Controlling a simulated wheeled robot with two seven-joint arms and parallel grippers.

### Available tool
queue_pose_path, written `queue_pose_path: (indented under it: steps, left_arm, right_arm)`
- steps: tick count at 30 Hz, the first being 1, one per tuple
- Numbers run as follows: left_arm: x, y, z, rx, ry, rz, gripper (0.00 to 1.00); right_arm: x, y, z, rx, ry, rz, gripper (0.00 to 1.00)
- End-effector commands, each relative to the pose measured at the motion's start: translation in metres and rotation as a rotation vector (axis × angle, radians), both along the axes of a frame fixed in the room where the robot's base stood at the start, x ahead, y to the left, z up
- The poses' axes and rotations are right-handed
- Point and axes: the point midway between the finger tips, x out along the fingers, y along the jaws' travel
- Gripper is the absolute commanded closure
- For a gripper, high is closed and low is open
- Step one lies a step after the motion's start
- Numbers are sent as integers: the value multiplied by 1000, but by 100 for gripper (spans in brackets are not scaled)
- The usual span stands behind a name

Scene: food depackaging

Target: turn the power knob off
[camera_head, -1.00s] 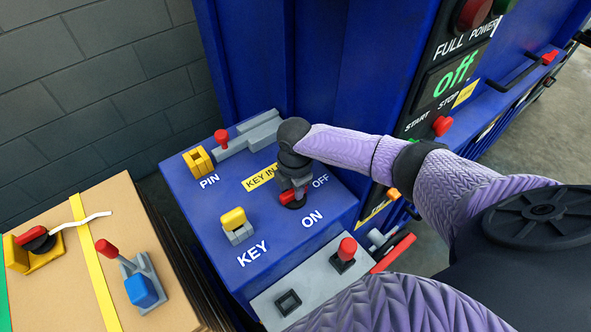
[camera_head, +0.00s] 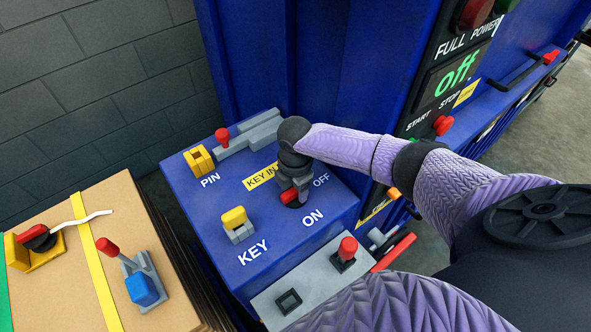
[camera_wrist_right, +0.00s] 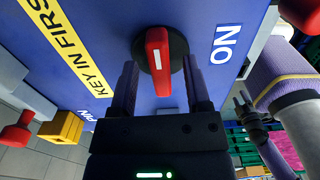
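The power knob is a red handle (camera_head: 290,196) on a round black base, between the ON and OFF labels on the blue panel (camera_head: 275,225). In the right wrist view the red handle (camera_wrist_right: 158,60) with a white line stands upright in the picture, with the ON label to its right. My right gripper (camera_head: 293,183) is over the knob. In that view its two dark fingers (camera_wrist_right: 161,85) are spread on either side of the handle, with gaps visible. A dark gripper (camera_wrist_right: 244,103), apparently my left one, hangs at the right; its opening is unclear.
The panel also holds a yellow KEY block (camera_head: 235,222), a yellow PIN block (camera_head: 199,160) and a red-tipped lever (camera_head: 222,136). A grey box (camera_head: 318,284) with a red button is in front. A cardboard box (camera_head: 75,220) stands left. A display (camera_head: 457,77) reads "off".

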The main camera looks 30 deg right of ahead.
Motion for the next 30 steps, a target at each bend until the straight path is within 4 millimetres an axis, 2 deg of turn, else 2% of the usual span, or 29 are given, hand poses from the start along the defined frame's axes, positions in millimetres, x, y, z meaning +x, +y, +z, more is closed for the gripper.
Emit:
queue_pose_path:
  steps: [5, 7, 15, 19, 22, 30]
  left_arm:
    - [0, 0, 0, 0, 0, 0, 41]
    - [0, 0, 2, 0, 0, 0, 41]
    - [1, 0, 14, 0, -1, 0, 41]
    - [1, 0, 15, 0, -2, 1, 41]
    - [1, 0, 15, 0, -2, 1, 41]
    - [1, 0, 15, 0, -2, 1, 41]
  right_arm:
    - [0, 0, 1, -1, 0, -1, 38]
    - [1, -1, 7, 0, -2, -1, 38]
    - [1, -1, 73, -1, -5, 2, 38]
    - [1, 0, 93, 0, -2, 0, 38]
    - [0, 0, 99, -1, -1, 0, 38]
    - [0, 0, 99, 0, 0, 0, 38]
